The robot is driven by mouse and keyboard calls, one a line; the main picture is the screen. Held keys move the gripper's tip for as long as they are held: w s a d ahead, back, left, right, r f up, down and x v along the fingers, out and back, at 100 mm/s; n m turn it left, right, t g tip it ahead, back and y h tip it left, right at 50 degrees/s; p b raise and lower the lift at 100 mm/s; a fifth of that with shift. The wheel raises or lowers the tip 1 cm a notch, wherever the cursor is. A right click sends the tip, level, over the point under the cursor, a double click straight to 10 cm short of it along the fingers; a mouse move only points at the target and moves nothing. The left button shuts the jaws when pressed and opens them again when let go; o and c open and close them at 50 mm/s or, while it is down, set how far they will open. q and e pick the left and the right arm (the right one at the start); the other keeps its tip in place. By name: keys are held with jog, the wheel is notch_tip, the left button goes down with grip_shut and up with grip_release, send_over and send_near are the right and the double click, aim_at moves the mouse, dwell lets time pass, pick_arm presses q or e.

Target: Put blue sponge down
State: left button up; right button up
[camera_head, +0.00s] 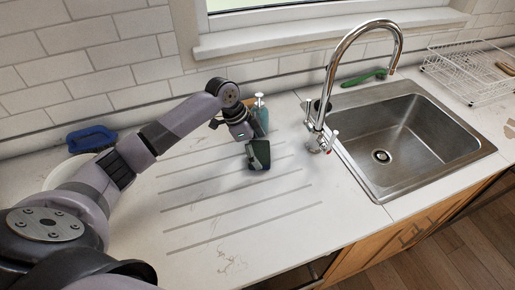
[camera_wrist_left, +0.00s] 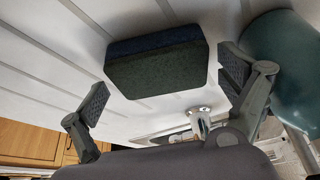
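The blue sponge (camera_wrist_left: 155,60), with a dark green scouring face and a blue layer, shows in the left wrist view between the fingers of my left gripper (camera_wrist_left: 165,88). The fingers are spread, with a visible gap at each side of the sponge, and do not appear to clamp it. In the head view my left gripper (camera_head: 246,137) is low over the grooved part of the counter. A dark green part of the sponge (camera_head: 260,154) shows at its fingers; the rest is hidden. Whether the sponge rests fully on the counter is hard to tell. My right gripper is not in view.
A teal soap dispenser (camera_head: 261,112) stands close behind my left gripper. The faucet (camera_head: 330,85) and steel sink (camera_head: 420,125) are to the right. A blue brush-like item (camera_head: 91,139) lies at the left. A wire rack (camera_head: 468,72) is far right. The front counter is clear.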

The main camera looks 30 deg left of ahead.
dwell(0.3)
pick_arm(q)
jog(key=shift+a+r, duration=0.1)
jog(key=shift+r, duration=0.15)
jog(key=b+v, duration=0.1)
jog(key=v, duration=1)
jog(key=shift+r+b, duration=0.35)
jog(key=shift+b, duration=0.05)
jog(key=shift+s+f, duration=0.1)
